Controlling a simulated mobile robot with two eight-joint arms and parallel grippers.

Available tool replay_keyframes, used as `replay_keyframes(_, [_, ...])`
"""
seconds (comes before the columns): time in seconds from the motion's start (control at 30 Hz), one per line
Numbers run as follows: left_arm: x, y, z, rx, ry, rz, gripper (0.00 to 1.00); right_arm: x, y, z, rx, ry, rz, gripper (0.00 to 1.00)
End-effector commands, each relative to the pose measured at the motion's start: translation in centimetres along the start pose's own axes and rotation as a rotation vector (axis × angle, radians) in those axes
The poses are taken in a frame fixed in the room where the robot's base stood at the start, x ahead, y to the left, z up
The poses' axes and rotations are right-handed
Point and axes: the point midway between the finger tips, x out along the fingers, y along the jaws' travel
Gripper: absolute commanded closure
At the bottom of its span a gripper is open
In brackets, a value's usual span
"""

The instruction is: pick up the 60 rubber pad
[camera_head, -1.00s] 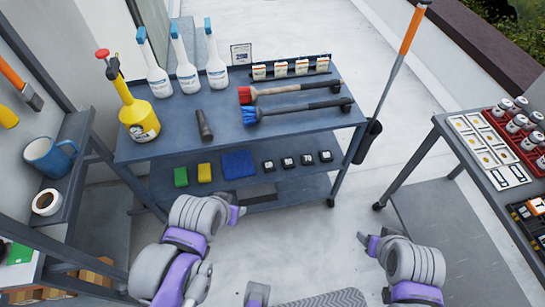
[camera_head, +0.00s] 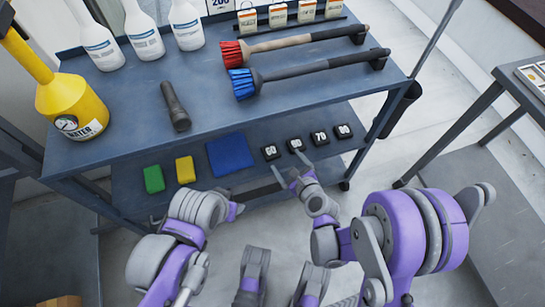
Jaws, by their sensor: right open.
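Several small black rubber pads with white numbers lie in a row on the cart's lower shelf. The leftmost is the 60 pad (camera_head: 270,152). To its right are a pad whose number is hard to read (camera_head: 295,144), the 70 pad (camera_head: 320,138) and one that looks like 80 (camera_head: 344,131). My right gripper (camera_head: 287,166) is open and empty, its fingers pointing at the shelf just in front of the 60 pad and its right neighbour. Any contact cannot be told. My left gripper (camera_head: 237,211) is low at the shelf's front, its fingers unclear.
A blue pad (camera_head: 230,153), a yellow sponge (camera_head: 185,169) and a green sponge (camera_head: 154,179) lie left of the pads. The upper shelf (camera_head: 215,115) overhangs behind, with two brushes, a flashlight (camera_head: 175,106) and bottles. Another table (camera_head: 490,105) stands at right.

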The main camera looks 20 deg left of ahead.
Motion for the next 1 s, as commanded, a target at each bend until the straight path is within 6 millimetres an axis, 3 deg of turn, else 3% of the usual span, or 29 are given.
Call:
replay_keyframes(0.03, [1.6, 0.0, 0.4, 0.0, -0.005, 0.0, 0.5, 1.7, 1.1, -1.8, 0.084, -0.017, -0.001, 0.0])
replay_keyframes(0.23, [2.9, 0.0, 0.7, 0.0, -0.008, 0.0, 0.5, 3.9, 2.9, -3.8, 0.295, -0.059, -0.009, 0.0])
replay_keyframes(0.43, [2.2, 0.0, 0.5, 0.0, -0.006, 0.0, 0.5, 6.6, 2.9, -3.6, 0.32, -0.065, -0.009, 0.0])
replay_keyframes(0.6, [2.7, 0.0, 0.7, 0.0, -0.008, 0.0, 0.5, 8.9, 2.8, -3.6, 0.319, -0.064, -0.01, 0.0])
replay_keyframes(0.77, [2.9, 0.0, 0.7, 0.0, -0.008, 0.0, 0.5, 10.0, 2.7, -3.5, 0.318, -0.063, -0.009, 0.0])
replay_keyframes(1.0, [3.8, 0.0, 0.9, 0.0, -0.01, 0.0, 0.5, 13.5, 2.1, -3.0, 0.317, -0.063, -0.008, 0.0])
